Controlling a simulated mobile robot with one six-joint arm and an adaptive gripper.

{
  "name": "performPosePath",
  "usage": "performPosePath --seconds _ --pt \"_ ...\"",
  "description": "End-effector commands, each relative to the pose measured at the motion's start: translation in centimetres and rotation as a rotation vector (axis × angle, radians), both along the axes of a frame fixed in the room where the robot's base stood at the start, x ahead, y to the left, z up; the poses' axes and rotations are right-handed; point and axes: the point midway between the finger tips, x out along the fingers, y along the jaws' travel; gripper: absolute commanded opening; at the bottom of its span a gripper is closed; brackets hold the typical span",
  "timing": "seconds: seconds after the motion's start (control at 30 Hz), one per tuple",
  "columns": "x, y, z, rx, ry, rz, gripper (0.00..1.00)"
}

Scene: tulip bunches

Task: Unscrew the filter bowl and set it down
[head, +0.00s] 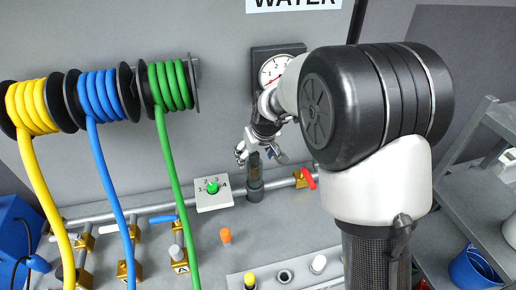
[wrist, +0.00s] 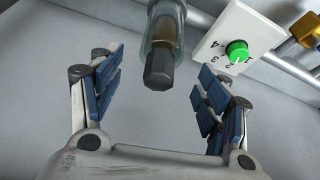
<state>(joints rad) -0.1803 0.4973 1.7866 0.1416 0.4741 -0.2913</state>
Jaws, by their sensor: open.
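In the wrist view the bowl (wrist: 161,50) is a clear cup with a brown element inside and a dark faceted end. My gripper (head: 262,150) is beside the filter in the head view, partly hidden by my arm. In the wrist view my gripper (wrist: 157,97) has its blue-padded fingers spread wide, one on each side of the bowl's end. No pad touches the bowl there, and nothing is held.
A white selector plate with a green knob (head: 213,187) sits just left of the filter. A red-handled valve (head: 305,178) is to its right. Yellow, blue and green hoses (head: 170,150) hang at left. A bench panel with several small fittings (head: 286,276) lies in front.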

Motion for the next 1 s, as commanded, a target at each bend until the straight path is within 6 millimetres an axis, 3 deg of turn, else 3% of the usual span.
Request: performPosePath --seconds 0.03,0.2,0.4,0.8,1.0 --pt "0.3 0.1 -1.3 0.000 0.003 0.000 0.70" --pt "1.4 0.5 -4.1 -0.001 0.002 0.000 0.70" --pt "2.3 0.9 -6.1 -0.001 0.001 0.001 0.70" --pt "2.6 0.9 -6.6 0.000 -0.001 0.000 0.70" --pt "2.6 0.9 -6.6 0.000 0.000 0.000 0.57"
